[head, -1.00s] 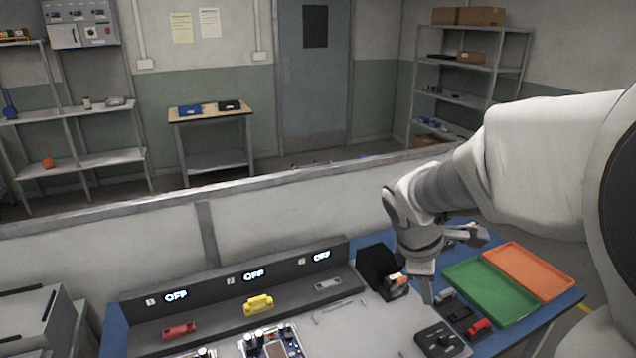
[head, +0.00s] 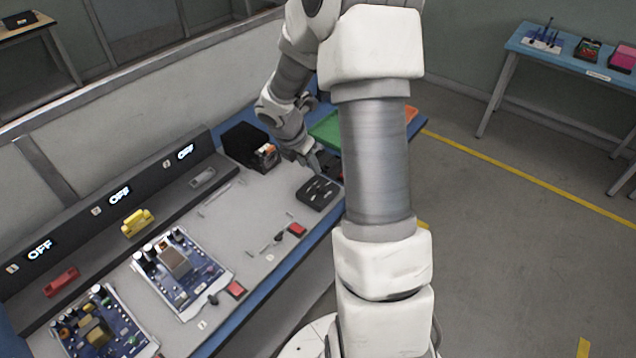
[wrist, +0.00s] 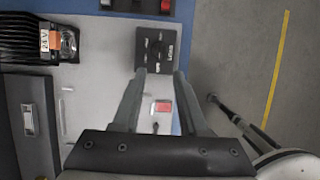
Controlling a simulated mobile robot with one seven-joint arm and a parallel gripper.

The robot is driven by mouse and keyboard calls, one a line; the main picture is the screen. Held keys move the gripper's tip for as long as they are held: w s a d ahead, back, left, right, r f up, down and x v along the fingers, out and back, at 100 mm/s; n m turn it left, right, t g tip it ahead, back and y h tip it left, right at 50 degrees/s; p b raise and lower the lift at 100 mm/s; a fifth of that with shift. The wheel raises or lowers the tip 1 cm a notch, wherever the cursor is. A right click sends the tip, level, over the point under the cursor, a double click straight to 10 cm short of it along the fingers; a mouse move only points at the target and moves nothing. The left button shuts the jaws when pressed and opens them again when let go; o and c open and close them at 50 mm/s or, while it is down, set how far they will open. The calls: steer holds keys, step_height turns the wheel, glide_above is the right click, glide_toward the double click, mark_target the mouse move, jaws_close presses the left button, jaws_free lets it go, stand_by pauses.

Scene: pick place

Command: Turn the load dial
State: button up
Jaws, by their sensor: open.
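The load dial is a small black box (head: 319,193) with light markings on top, lying at the near right end of the workbench. In the wrist view the same black box (wrist: 160,46) shows a dark knob at its middle and lettering along its right side; the knob's exact setting is too small to read. My gripper (wrist: 160,73) is open and empty. Its two fingertips appear at the box's lower edge in the wrist view, with the knob beyond them. In the head view my gripper (head: 313,165) hangs just behind the box; contact cannot be told.
A black finned unit (head: 242,146) with a 24V label stands to the left of my gripper. Green (head: 326,129) and orange (head: 411,115) trays lie behind. Circuit boards (head: 181,270), a red block (head: 297,230) and an "OFF" display rail (head: 100,215) occupy the bench.

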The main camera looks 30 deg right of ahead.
mark_target(320, 185)
steer(key=b+x, duration=0.1)
steer(key=x, duration=1)
steer(key=shift+b, duration=0.4)
jaws_close()
